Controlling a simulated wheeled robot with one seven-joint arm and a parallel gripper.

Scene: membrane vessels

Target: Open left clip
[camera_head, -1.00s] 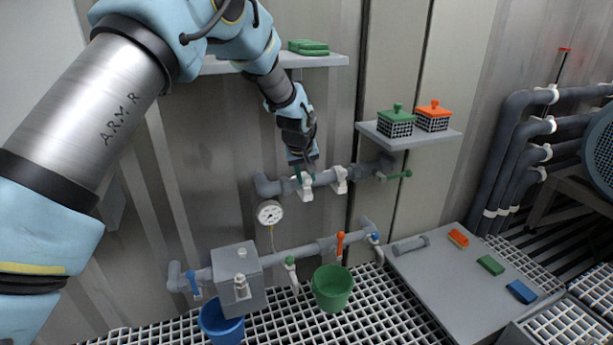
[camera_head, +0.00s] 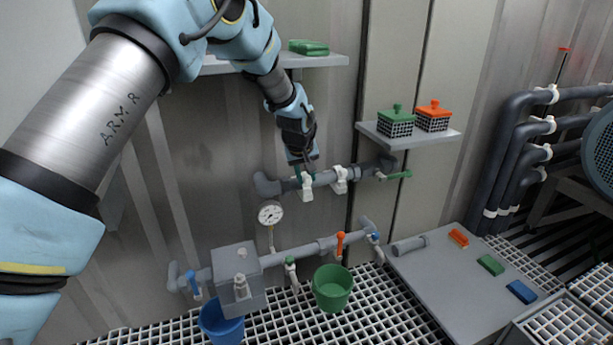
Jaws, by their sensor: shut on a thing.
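The left clip (camera_head: 307,187) is a small white clip around the upper grey pipe (camera_head: 325,179) on the wall. My gripper (camera_head: 304,171) comes down from above and is shut on the top of this clip. Its fingertips are small and partly hidden behind the gripper body, so the exact grip is hard to see. A second white clip (camera_head: 341,180) sits on the same pipe just to the right, apart from my gripper.
A pressure gauge (camera_head: 270,214) hangs below the pipe's left end. A green-handled valve (camera_head: 398,175) is at its right end. The lower pipe (camera_head: 290,255) carries several valves. A shelf (camera_head: 375,134) with two baskets stands right of my gripper.

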